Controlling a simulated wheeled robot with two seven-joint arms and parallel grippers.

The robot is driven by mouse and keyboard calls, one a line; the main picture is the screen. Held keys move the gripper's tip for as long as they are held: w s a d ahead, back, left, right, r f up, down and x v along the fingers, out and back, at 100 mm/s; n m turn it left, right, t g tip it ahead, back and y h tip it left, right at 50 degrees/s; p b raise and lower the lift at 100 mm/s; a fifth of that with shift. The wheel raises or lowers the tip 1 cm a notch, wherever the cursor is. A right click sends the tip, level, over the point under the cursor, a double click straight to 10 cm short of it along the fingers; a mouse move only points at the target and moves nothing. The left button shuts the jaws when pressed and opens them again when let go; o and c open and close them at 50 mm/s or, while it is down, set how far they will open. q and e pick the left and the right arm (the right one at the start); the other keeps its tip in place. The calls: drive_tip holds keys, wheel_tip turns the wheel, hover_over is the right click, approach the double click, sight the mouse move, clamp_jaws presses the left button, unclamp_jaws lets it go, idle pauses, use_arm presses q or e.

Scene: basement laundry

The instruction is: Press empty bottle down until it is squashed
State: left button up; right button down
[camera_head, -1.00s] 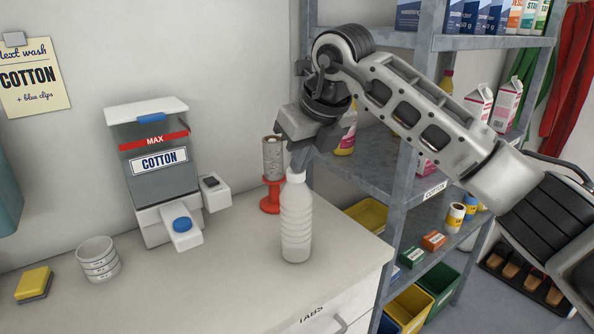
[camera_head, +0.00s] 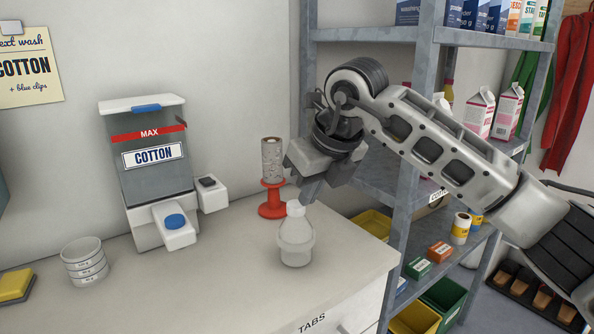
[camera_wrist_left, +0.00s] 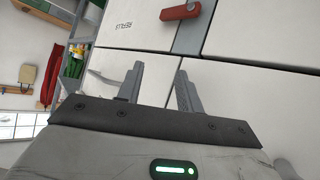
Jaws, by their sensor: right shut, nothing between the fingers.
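The empty bottle (camera_head: 296,240) is white and translucent and stands upright near the counter's right end in the head view. It is short and squat, with a bulging middle and its white cap on top. My right gripper (camera_head: 306,196) is shut with nothing between its fingers. Its fingertips point down at the cap and appear to touch it. My left gripper (camera_wrist_left: 160,70) shows only in the left wrist view, its two fingers apart and empty in front of white cabinet fronts.
A red stand (camera_head: 272,200) with a grey roll is close behind the bottle. The cotton dispenser (camera_head: 156,175) is to the left, with a measuring cup (camera_head: 85,262) and yellow sponge (camera_head: 15,286) beyond. A metal shelf post (camera_head: 412,150) rises to the right. The front counter (camera_head: 215,300) is clear.

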use_arm(q)
drive_tip(key=shift+f, duration=0.2)
use_arm(e)
drive_tip(key=shift+s+d+r, duration=0.1)
drive_tip(key=shift+s+d, duration=0.05)
drive_tip(key=shift+s, duration=0.1)
use_arm(q)
drive_tip(key=shift+d+r, duration=0.1)
drive_tip(key=shift+r, duration=0.25)
use_arm(e)
drive_tip(key=v, duration=1.6)
use_arm(q)
drive_tip(key=shift+s, duration=0.1)
